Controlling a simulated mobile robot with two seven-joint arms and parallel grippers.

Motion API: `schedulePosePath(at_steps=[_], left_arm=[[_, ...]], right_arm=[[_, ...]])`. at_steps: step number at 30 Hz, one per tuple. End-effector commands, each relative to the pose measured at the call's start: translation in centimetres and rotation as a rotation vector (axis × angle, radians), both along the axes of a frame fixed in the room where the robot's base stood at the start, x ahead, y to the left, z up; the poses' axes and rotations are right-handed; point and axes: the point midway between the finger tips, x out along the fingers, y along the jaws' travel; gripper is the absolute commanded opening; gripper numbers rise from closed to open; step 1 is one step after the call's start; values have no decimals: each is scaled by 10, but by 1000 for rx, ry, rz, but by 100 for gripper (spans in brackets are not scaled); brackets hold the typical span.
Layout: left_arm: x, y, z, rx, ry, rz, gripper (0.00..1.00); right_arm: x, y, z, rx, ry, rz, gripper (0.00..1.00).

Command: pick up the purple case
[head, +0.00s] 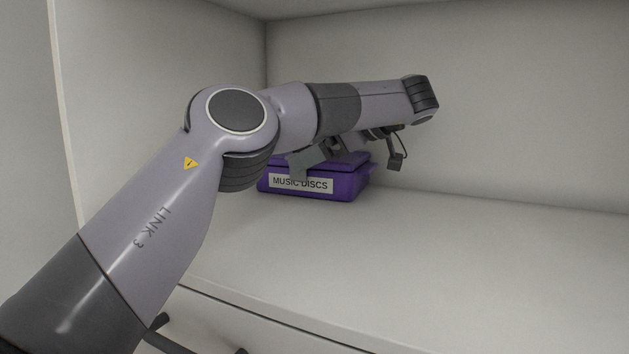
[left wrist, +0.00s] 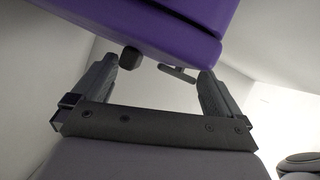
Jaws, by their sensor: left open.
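The purple case (head: 345,187), a box with a lid and a white "MUSIC DISCS" label (head: 300,184), sits on the white shelf near the back left corner. Its underside and edge fill the top of the left wrist view (left wrist: 170,28). My left gripper (head: 350,160) is at the top of the case, its fingers apart. In the left wrist view the open fingers (left wrist: 155,66) show with the case beyond their tips; nothing is held between them. I cannot tell whether a finger touches the case. My arm hides part of the case's top. My right gripper is not in view.
The case stands inside a white compartment with side and back walls (head: 520,110). The shelf (head: 450,260) to the right and front of the case is clear. A front edge runs below, with dark handle-like parts under it at the lower left.

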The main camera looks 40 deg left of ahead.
Motion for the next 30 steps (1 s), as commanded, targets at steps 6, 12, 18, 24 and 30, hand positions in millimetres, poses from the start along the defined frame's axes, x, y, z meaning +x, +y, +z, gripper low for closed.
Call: schedulePosePath(at_steps=[6,12,18,24,30], left_arm=[[-2,8,-5,1,-1,-2,100],[-2,8,-5,1,-1,-2,94],[-2,8,-5,0,0,-1,28],[-2,8,-3,4,-4,0,8],[-2,8,-3,4,-4,0,8]], right_arm=[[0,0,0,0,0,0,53],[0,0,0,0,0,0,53],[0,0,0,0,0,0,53],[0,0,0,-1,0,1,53],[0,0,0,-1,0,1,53]])
